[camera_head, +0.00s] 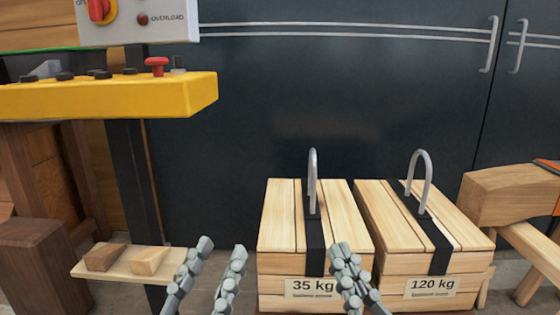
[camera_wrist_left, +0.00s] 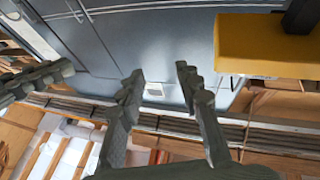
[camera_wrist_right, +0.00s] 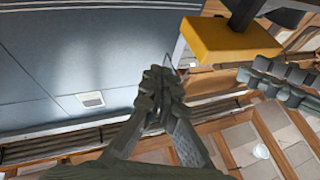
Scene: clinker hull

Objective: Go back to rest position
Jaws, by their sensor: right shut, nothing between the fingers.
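My left gripper (camera_head: 222,252) is at the bottom middle of the head view, its two fingers apart with nothing between them. The left wrist view shows the same fingers (camera_wrist_left: 158,80) spread and empty. My right gripper (camera_head: 345,255) is to the right of it, its fingers together, in front of the crate marked 35 kg (camera_head: 268,262). In the right wrist view its fingers (camera_wrist_right: 160,78) meet with nothing held. Both grippers point upward, and the wrist views look up past them.
A second crate marked 120 kg (camera_head: 465,262) stands right of the first; both have metal loop handles. A yellow control panel (camera_head: 110,96) with knobs is at the left. A small shelf (camera_head: 185,259) holds two wooden wedges. Dark cabinet doors (camera_head: 330,90) close off the back.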

